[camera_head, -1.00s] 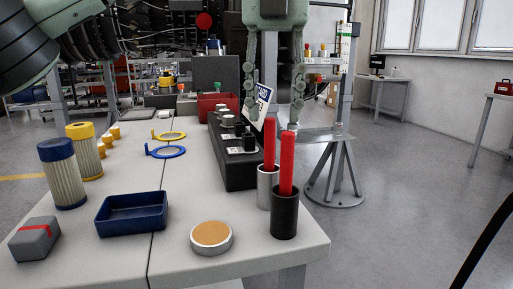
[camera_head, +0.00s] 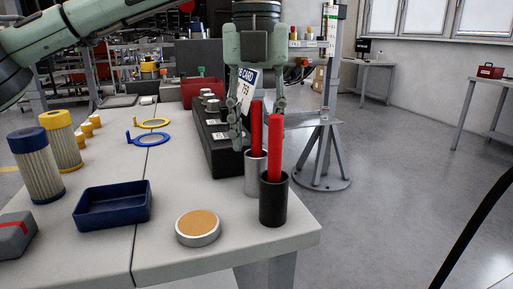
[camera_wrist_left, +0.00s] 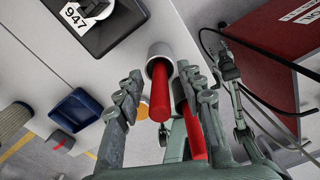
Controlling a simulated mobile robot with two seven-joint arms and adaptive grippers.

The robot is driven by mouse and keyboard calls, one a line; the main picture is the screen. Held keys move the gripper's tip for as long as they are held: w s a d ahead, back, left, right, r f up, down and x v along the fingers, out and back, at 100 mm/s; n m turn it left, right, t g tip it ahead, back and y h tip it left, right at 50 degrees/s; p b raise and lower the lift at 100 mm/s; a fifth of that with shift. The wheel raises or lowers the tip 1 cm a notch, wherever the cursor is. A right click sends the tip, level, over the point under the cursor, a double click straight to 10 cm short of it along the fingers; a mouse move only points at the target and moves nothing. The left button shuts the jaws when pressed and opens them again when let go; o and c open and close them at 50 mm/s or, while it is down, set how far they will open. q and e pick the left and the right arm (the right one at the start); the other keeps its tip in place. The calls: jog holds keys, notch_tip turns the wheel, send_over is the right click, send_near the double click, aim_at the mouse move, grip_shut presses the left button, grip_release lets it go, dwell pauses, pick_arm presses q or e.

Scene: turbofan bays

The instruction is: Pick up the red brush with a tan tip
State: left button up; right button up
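Two red brushes stand handle up in cups at the table's right front corner. One red brush (camera_head: 256,132) is in a silver cup (camera_head: 256,175); the other red brush (camera_head: 275,150) is in a black cup (camera_head: 273,202). Their tips are hidden in the cups, so no tan shows. My left gripper (camera_head: 257,120) is open, its fingers pointing down beside the silver cup's brush. In the left wrist view that brush (camera_wrist_left: 160,92) lies between the spread fingers; the second red handle (camera_wrist_left: 195,140) is partly behind a finger. A jointed part (camera_wrist_left: 240,115), possibly my right gripper, shows there.
A job card (camera_head: 245,88) and a black block (camera_head: 222,155) stand behind the cups. A blue tray (camera_head: 112,205), a round tan-topped tin (camera_head: 198,228) and filters (camera_head: 36,165) are on the table. The table's right edge is close to the cups.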

aim_at(257, 101)
pick_arm(q)
grip_shut()
pick_arm(e)
jog(key=shift+w+a+r, duration=0.1)
jog(key=shift+w+r, duration=0.1)
pick_arm(q)
notch_tip(257, 101, up, 7)
jog(key=shift+f, duration=0.15)
notch_tip(257, 101, up, 3)
jog(key=shift+f+p, duration=0.2)
jog(key=shift+p, duration=0.3)
jog(key=shift+r, duration=0.4)
pick_arm(e)
notch_tip(257, 101, down, 2)
jog(key=shift+s+f, duration=0.15)
